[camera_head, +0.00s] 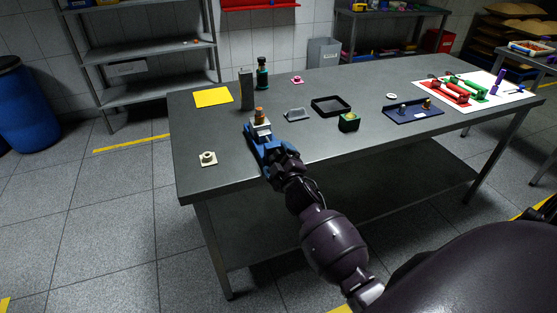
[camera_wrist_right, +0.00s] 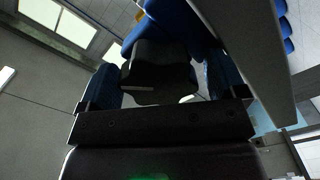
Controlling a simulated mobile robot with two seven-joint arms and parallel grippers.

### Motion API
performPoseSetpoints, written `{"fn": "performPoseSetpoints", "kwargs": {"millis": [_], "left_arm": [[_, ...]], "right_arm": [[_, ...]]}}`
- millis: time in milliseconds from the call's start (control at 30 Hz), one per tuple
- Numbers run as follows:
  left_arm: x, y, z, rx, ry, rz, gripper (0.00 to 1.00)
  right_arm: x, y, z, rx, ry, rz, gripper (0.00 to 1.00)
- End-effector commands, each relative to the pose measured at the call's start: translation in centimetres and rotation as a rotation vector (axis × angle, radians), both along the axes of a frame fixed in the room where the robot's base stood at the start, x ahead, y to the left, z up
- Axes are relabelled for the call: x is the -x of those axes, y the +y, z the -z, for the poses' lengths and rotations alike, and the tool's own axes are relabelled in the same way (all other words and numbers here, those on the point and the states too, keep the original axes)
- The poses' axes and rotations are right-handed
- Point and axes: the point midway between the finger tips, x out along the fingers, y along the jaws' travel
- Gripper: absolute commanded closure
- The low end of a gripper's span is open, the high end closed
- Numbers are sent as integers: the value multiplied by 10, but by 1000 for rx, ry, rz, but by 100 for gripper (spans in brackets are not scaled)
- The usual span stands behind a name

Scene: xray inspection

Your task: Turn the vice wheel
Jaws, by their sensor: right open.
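A blue vice (camera_head: 258,138) stands at the near left part of the grey table (camera_head: 205,185), close to its front edge. A pale block with a copper-coloured top (camera_head: 260,119) sits at its upper end. My right gripper (camera_head: 273,154) reaches up to the near side of the vice from the front. In the right wrist view, its two blue fingers (camera_wrist_right: 165,85) are apart, with a dark part (camera_wrist_right: 160,72) between them. I cannot tell whether this part is the vice wheel or whether the fingers touch it. The wheel is not clearly visible in the head view. My left gripper is out of view.
Near the vice are a tall grey block (camera_head: 247,92), a dark green bottle (camera_head: 262,75), a small beige fixture (camera_head: 208,158), a grey wedge (camera_head: 297,114) and a green block (camera_head: 349,122). A black tray (camera_head: 331,105) lies behind. The front left corner is mostly clear.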

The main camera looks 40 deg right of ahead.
Motion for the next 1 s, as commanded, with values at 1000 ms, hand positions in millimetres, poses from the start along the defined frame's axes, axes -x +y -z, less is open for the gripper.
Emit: {"fn": "performPoseSetpoints", "kwargs": {"millis": [1000], "left_arm": [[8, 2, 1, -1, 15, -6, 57]], "right_arm": [[104, 25, 0, 0, 0, 0, 10]]}}
